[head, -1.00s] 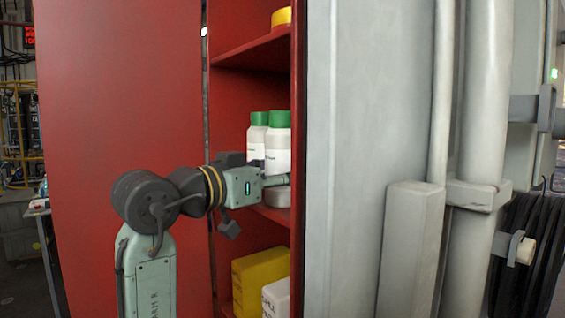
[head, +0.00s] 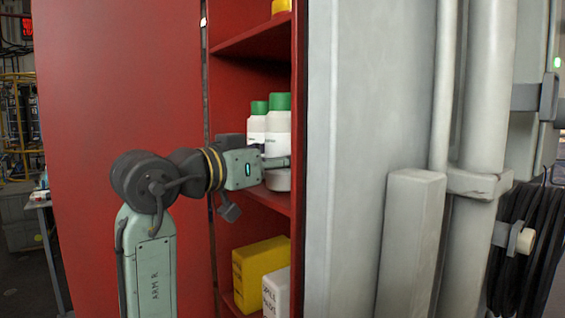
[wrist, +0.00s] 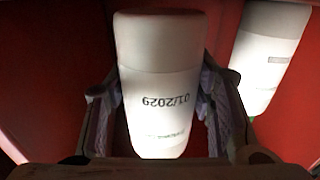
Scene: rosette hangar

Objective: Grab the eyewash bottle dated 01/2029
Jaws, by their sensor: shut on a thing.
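Two white bottles with green caps stand side by side on the middle shelf of a red cabinet. The nearer one is the eyewash bottle (head: 278,140). In the wrist view, its label (wrist: 160,112) reads 01/2029, upside down. My gripper (head: 279,163) is shut on this bottle, with a finger on each side of its body. The bottle is upright and seems slightly above the shelf. The second bottle (head: 257,124) is just behind and left of it in the head view; in the wrist view it is at the upper right (wrist: 272,50), its print unreadable.
The red cabinet's shelf (head: 266,199) is bounded by a side wall and a grey panel (head: 350,130) close on the right. A yellow box (head: 262,268) and a white container (head: 276,294) sit below.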

